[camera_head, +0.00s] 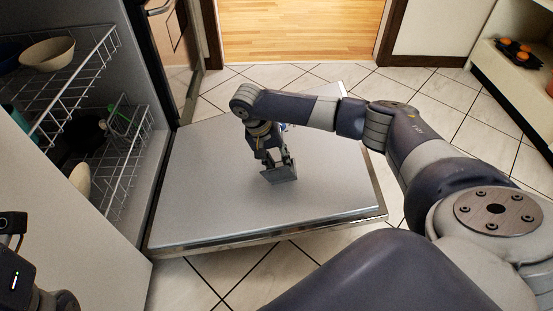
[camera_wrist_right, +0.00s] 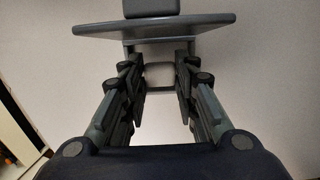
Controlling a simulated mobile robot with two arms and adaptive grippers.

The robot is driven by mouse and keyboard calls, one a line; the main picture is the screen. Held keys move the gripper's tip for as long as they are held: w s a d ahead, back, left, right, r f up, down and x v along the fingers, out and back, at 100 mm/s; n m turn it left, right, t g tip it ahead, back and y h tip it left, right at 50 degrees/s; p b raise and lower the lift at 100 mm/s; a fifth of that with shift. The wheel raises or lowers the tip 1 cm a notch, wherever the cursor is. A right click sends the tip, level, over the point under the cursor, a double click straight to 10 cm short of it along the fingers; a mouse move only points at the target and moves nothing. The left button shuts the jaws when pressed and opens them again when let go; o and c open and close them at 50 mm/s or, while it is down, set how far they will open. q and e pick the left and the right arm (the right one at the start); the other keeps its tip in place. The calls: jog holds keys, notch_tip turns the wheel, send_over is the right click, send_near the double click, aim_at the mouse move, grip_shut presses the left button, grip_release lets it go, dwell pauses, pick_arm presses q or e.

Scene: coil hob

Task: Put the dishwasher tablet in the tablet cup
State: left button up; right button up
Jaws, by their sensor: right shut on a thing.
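My right gripper (camera_head: 270,158) reaches down to the open dishwasher door. In the right wrist view its fingers (camera_wrist_right: 158,80) are shut on a small pale grey block with rounded corners (camera_wrist_right: 158,76), which looks like the dishwasher tablet. The head view does not show the tablet clearly. A grey flap (camera_head: 281,173) stands tilted at the fingertips, apparently the lid of the tablet cup. It also spans the top of the right wrist view (camera_wrist_right: 155,24). The cup's inside is hidden. My left gripper's fingers are not in view; only part of that arm shows at bottom left.
The dishwasher door (camera_head: 200,215) lies open and flat, bare around the gripper. On the left, the upper rack (camera_head: 85,65) holds a bowl (camera_head: 47,53) and the lower rack (camera_head: 125,165) holds dishes. Shelves with orange items (camera_head: 515,47) stand at the far right.

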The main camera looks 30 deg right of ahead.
jog(key=shift+f, duration=0.25)
jog(key=o, duration=0.8)
jog(key=shift+o, duration=0.2)
jog(key=shift+r, duration=0.1)
jog(key=v, duration=1.1)
jog(key=shift+r, duration=0.35)
jog(key=shift+a, duration=0.1)
